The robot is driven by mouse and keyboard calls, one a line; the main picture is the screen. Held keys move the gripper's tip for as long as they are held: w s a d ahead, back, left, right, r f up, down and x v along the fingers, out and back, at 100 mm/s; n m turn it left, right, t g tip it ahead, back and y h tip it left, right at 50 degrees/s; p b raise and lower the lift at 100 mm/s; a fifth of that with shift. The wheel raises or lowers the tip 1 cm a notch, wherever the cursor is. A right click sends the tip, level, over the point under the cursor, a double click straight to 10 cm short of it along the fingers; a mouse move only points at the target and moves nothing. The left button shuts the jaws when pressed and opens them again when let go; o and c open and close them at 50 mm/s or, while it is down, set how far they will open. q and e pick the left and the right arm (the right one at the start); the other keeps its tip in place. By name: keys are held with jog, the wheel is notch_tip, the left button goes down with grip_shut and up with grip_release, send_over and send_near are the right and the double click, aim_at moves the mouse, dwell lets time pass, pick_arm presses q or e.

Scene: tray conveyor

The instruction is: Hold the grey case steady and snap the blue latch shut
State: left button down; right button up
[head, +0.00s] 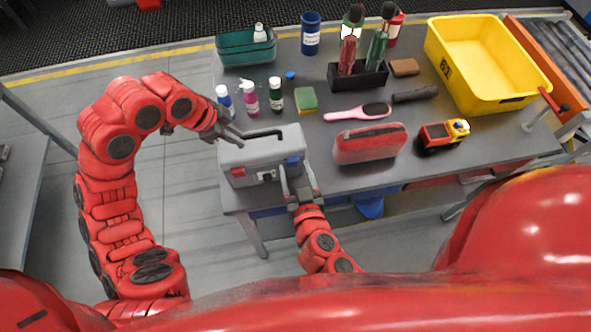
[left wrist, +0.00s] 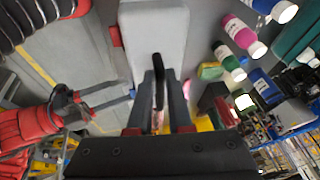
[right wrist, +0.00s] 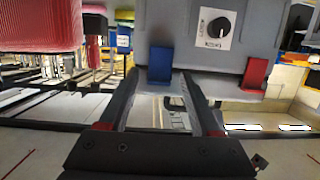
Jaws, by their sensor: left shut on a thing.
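The grey case (head: 262,158) stands at the near left edge of the table. Its front shows in the right wrist view with a round black dial, the blue latch (right wrist: 160,66) and a red latch (right wrist: 257,72). My left gripper (head: 228,132) is shut on the case's dark top handle (left wrist: 158,78). My right gripper (right wrist: 160,78) is open at the case's front, its fingers apart with the blue latch between and just beyond their tips. I cannot tell whether latch and fingers touch, or how far the latch is closed.
A red pouch (head: 369,143) lies just right of the case. Several small bottles (head: 250,98) and a sponge (head: 306,99) stand behind it. A pink hairbrush (head: 350,113), a toy truck (head: 443,135) and a yellow bin (head: 480,60) are further right. Floor is open to the left.

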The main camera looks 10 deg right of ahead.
dwell(0.6)
jog(key=s+f+t, duration=0.1)
jog(key=s+t, duration=0.2)
jog(key=s, duration=1)
jog(key=s+a+f+g+y, duration=0.6)
jog(key=s+a+f+g, duration=0.4)
jog(key=f, duration=0.5)
jog(key=shift+s+a+n, duration=0.3)
jog(key=shift+s+a, duration=0.7)
jog(key=shift+s, duration=0.1)
